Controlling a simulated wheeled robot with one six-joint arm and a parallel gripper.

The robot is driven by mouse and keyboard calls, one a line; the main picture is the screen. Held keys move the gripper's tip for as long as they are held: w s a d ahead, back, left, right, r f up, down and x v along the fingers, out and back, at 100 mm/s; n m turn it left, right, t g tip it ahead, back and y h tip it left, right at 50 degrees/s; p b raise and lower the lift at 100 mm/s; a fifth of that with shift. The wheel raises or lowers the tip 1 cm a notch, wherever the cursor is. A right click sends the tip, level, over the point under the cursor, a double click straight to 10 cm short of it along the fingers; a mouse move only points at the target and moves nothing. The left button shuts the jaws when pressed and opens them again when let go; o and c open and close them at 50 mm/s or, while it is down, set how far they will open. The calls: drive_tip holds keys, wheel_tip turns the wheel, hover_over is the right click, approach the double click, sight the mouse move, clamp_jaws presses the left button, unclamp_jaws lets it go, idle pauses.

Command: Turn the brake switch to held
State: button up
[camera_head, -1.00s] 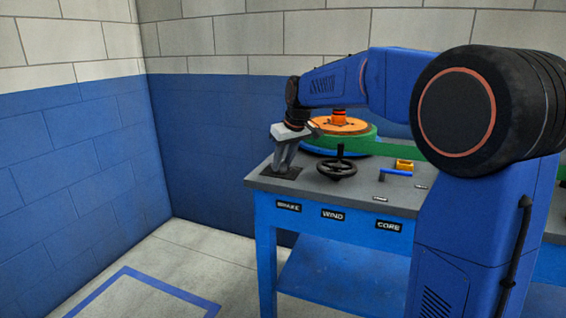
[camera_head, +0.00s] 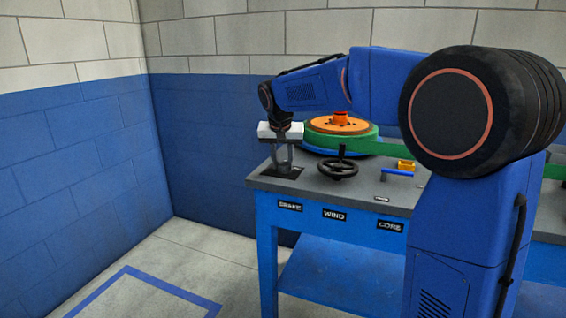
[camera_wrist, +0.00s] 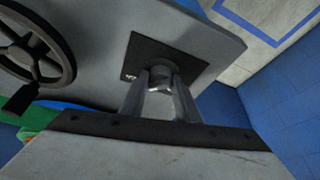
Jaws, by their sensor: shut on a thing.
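The brake switch sits on a dark square plate (camera_wrist: 192,60) at the left corner of the grey bench top, above the BRAKE label (camera_head: 289,206). My gripper (camera_wrist: 161,78) points down over the plate, with its fingers shut on the switch knob (camera_wrist: 160,72), a short grey round knob between the fingertips. In the head view my gripper (camera_head: 283,170) stands at the plate, and its fingers hide most of the knob. A small pale mark shows on the plate beside the knob in the wrist view, too small to read. I cannot tell which position the switch points to.
A black handwheel (camera_head: 338,168) stands right of the switch, above the WIND label (camera_head: 334,215). Behind it is a round orange, green and blue reel (camera_head: 339,128). A blue handle (camera_head: 399,172) and a yellow block (camera_head: 405,164) lie farther right. The floor left of the bench is clear.

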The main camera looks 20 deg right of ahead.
drive_tip(key=shift+m, duration=0.3)
idle(0.4)
drive_tip(key=o, duration=1)
drive_tip(key=shift+r, duration=0.1)
drive_tip(key=v, duration=1.7)
drive_tip(key=shift+a+r, duration=0.1)
drive_tip(key=shift+a, duration=0.15)
